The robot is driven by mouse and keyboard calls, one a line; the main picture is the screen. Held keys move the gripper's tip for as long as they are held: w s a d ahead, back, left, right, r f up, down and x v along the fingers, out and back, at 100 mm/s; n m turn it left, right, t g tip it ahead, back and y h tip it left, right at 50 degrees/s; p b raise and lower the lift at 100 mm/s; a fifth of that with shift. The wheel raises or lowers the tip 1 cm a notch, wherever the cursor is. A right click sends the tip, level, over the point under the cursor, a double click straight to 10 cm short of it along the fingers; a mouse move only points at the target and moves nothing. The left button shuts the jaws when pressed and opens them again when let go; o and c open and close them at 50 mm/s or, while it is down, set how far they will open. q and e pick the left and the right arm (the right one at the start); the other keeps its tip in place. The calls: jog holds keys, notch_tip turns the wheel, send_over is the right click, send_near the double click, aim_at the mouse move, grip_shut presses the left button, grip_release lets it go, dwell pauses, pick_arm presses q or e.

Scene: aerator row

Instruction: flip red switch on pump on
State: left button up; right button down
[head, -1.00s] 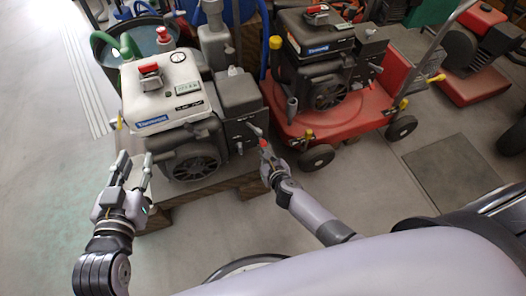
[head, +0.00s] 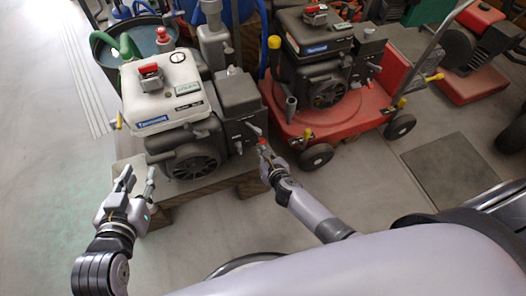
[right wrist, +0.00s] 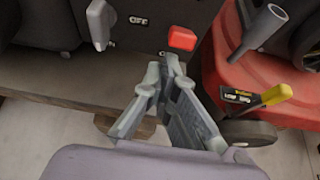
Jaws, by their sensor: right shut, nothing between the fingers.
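The pump is a white-topped machine with a dark engine (head: 195,158) on a wooden pallet. In the right wrist view a red switch (right wrist: 182,38) sits on its dark panel. My right gripper (right wrist: 170,58) is shut and empty, its fingertips just below the red switch; whether they touch it I cannot tell. In the head view the right gripper (head: 263,152) is at the pump's right front corner, with a bit of red at its tips. My left gripper (head: 138,180) is open and empty, at the pump's left front corner.
A grey lever (right wrist: 100,22) beside an "OFF" label is left of the switch. A red wheeled machine (head: 345,112) stands close on the right, with a yellow-tipped lever (right wrist: 277,94) in the wrist view. The pallet (head: 253,185) lies below. Floor in front is partly clear.

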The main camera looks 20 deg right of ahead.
jog(key=shift+r, duration=0.15)
jog(key=shift+r+p, duration=0.2)
jog(key=shift+p, duration=0.2)
pick_arm(q)
jog(key=shift+s+a+f+g+y, duration=0.15)
jog(key=shift+s+a+f+g, duration=0.15)
jog(key=shift+s+f+g, duration=0.35)
jog(key=shift+s+a+f+g+y, duration=0.25)
jog(key=shift+s+f+g, duration=0.15)
jog(key=shift+s+f, duration=0.25)
jog(key=shift+s+a+f+g+y, duration=0.1)
jog(key=shift+s+a+f+g, duration=0.2)
jog(key=shift+s+f+g, duration=0.35)
pick_arm(e)
jog(key=shift+r, duration=0.1)
pick_arm(q)
jog(key=shift+w+f, duration=0.1)
jog(key=shift+w, duration=0.05)
